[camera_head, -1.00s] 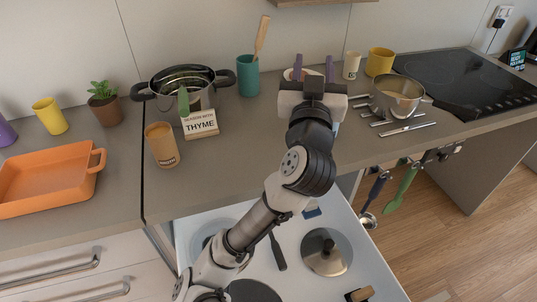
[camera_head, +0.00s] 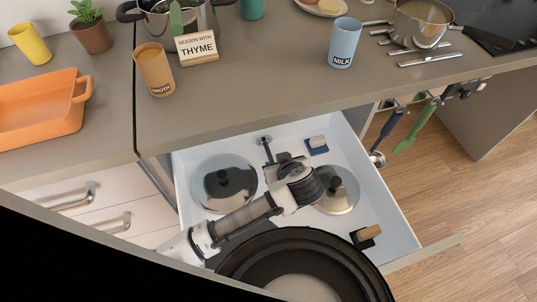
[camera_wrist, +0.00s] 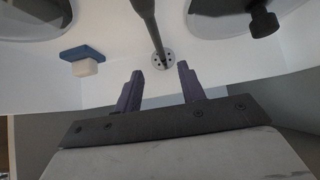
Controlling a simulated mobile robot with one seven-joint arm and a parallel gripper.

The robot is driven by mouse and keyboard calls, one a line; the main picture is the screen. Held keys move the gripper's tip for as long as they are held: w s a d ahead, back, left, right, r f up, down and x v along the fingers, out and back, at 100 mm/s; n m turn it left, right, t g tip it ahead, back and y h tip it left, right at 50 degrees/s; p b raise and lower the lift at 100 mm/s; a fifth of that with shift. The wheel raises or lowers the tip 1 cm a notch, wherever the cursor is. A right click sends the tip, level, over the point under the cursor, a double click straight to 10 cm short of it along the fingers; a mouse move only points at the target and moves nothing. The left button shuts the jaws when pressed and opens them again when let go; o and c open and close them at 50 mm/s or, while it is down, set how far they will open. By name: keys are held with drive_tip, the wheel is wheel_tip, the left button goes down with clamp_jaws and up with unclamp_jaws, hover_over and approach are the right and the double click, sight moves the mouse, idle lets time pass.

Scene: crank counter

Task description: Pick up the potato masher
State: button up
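The potato masher lies in the open white drawer (camera_head: 400,225). Its round perforated head (camera_head: 264,140) shows near the drawer's back wall, with a dark shaft running toward me. In the wrist view the perforated head (camera_wrist: 161,59) and dark shaft (camera_wrist: 147,20) are just beyond my gripper (camera_wrist: 159,82). The two purple fingers are apart with nothing between them, roughly lined up on either side of the masher head. In the head view my gripper (camera_head: 281,162) is over the drawer beside the shaft, and my arm hides part of the masher.
Two pot lids (camera_head: 223,183) (camera_head: 337,190) lie on either side. A blue-and-white scrubber (camera_head: 317,145) is near the back wall, and a wooden-topped brush (camera_head: 366,236) lies at the right. The counter edge (camera_head: 250,130) stands behind and above the drawer. Utensils (camera_head: 415,125) hang to the right.

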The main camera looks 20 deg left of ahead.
drive_tip(key=p+x, duration=0.2)
drive_tip(key=x, duration=0.9)
drive_tip(key=shift+d+p, duration=0.15)
drive_tip(key=shift+p, duration=0.15)
drive_tip(key=shift+c, duration=0.4)
clamp_jaws()
